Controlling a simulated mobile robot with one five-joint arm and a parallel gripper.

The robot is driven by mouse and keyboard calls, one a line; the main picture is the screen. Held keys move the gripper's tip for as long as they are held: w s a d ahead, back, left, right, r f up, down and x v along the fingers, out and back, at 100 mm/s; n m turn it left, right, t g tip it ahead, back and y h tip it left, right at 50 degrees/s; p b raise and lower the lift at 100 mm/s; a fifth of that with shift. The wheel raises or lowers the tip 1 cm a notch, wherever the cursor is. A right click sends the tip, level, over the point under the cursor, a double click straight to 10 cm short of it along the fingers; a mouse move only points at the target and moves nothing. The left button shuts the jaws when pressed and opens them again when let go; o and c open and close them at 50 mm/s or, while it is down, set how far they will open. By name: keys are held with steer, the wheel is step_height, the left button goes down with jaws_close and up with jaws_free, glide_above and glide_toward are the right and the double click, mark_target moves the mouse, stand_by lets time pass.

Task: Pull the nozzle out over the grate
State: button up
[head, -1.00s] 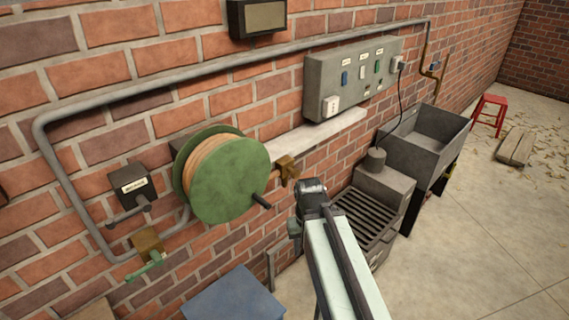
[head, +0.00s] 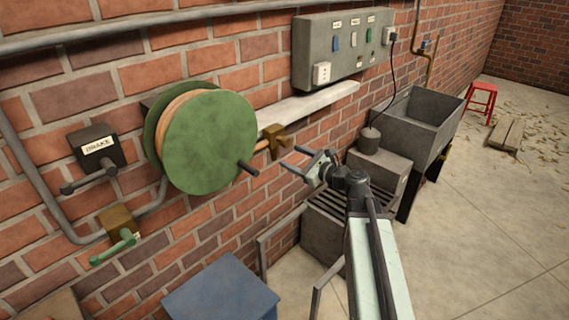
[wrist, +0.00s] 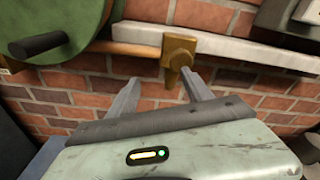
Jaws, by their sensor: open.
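The brass nozzle (head: 276,139) sits at the end of the hose beside the green reel (head: 207,140), against the brick wall. The slatted grate (head: 334,222) lies on a grey box below my gripper and is partly hidden by my arm.
A brake box with a lever (head: 95,150) and a green-handled valve (head: 119,240) are left of the reel. A blue box (head: 222,290) stands below. A white ledge (head: 310,105) runs behind the nozzle. A grey sink (head: 418,122) stands to the right.

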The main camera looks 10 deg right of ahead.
mark_target(288, 144)
steer(key=w+m, duration=0.1)
steer(key=w, duration=0.1)
steer(key=w+m+t, duration=0.1)
steer(key=w, duration=0.2)
steer(key=w+a+r+m, duration=0.1)
steer(key=w, duration=0.2)
steer(key=shift+a+r+t+h, duration=0.1)
steer(key=shift+t+h, duration=0.2)
steer(key=shift+t, duration=0.1)
steer(key=shift+s, duration=0.1)
jaws_close()
